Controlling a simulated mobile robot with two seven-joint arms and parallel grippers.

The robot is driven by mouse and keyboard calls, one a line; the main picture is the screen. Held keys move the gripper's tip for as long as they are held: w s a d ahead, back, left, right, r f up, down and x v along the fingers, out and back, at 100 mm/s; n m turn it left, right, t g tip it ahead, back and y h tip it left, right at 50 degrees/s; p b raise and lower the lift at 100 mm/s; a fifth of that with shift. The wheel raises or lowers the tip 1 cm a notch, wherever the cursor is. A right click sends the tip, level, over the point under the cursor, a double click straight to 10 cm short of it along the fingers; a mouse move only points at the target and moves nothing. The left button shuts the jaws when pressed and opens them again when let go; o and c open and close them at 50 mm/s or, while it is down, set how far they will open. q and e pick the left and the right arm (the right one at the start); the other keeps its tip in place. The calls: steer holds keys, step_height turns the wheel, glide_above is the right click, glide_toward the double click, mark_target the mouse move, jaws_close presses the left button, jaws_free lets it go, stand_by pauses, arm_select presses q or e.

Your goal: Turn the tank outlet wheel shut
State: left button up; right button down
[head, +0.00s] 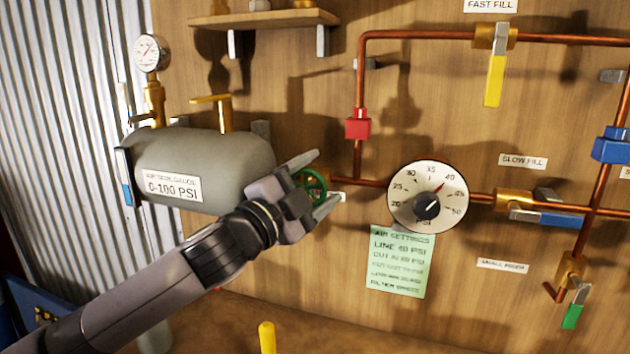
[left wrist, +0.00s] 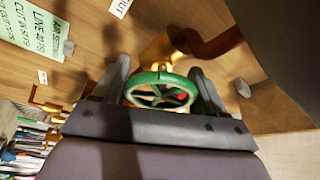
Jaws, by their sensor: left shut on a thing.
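The tank outlet wheel (head: 311,184) is a green spoked handwheel on a brass fitting, just right of the grey tank (head: 225,160). My left gripper (head: 324,182) is at the wheel, with one finger above it and one below. In the left wrist view the green wheel (left wrist: 160,90) sits between the two fingers of my left gripper (left wrist: 163,80), which is shut on its rim. A copper pipe leads right from the fitting. My right gripper is not in view.
A regulator dial (head: 427,197) and a green settings sheet (head: 400,262) are right of the wheel. A red fitting (head: 358,124) is above right. A yellow-handled valve (head: 494,75) and a blue-handled valve (head: 545,216) sit on copper pipes. A wooden shelf (head: 262,18) is above the tank.

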arm_select(q)
steer(key=o, duration=1)
steer(key=shift+c, duration=0.2)
steer(key=b+v, duration=0.1)
steer(key=v, duration=0.6)
steer(key=shift+b, duration=0.35)
steer(key=shift+s, duration=0.1)
